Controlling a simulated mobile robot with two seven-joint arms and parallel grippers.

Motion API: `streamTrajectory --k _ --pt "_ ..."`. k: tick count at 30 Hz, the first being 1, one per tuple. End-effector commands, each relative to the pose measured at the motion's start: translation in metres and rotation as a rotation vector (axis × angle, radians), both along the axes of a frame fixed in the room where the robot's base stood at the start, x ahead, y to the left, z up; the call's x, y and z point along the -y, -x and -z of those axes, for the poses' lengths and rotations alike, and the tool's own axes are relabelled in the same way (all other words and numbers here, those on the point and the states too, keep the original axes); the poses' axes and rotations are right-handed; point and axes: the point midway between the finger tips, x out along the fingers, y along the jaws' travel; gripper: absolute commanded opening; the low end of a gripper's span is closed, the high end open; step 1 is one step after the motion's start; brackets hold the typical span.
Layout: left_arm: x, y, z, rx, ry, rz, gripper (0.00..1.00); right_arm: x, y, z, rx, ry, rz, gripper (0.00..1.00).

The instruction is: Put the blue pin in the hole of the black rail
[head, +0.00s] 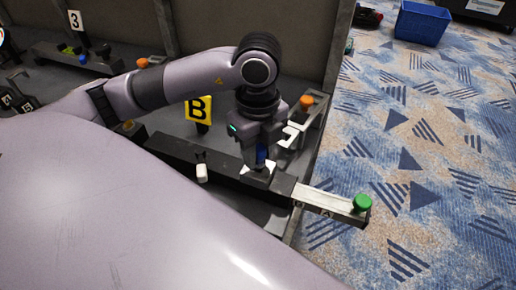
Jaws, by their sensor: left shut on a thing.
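My left gripper (259,168) is at the centre right, pointing down with its pale fingertips close to the black rail. It is shut on the blue pin (261,153), of which only a small part shows between the fingers. The black rail (178,151) runs from the left of centre down to the right, under the gripper. The rail's hole cannot be made out; the gripper covers that part. I cannot tell whether the pin's lower end is in a hole or above it. My right gripper is not in view.
A light metal bar with a green knob (362,203) juts right over the carpet. A yellow B sign (198,110) and an orange knob (306,101) stand behind the rail. A blue bin (422,22) is far right.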

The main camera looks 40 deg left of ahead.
Motion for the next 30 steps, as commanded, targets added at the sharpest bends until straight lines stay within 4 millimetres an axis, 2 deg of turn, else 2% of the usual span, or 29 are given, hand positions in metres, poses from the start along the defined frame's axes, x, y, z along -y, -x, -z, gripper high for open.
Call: streamTrajectory --k 21,29,30 --pt "0.000 0.000 0.016 0.000 0.000 0.000 0.01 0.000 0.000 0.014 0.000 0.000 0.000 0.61" --pt "0.000 0.000 0.016 0.000 0.000 0.000 0.01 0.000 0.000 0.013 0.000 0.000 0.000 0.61" --pt "0.000 0.000 0.016 0.000 0.000 0.000 0.39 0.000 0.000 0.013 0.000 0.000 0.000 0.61"
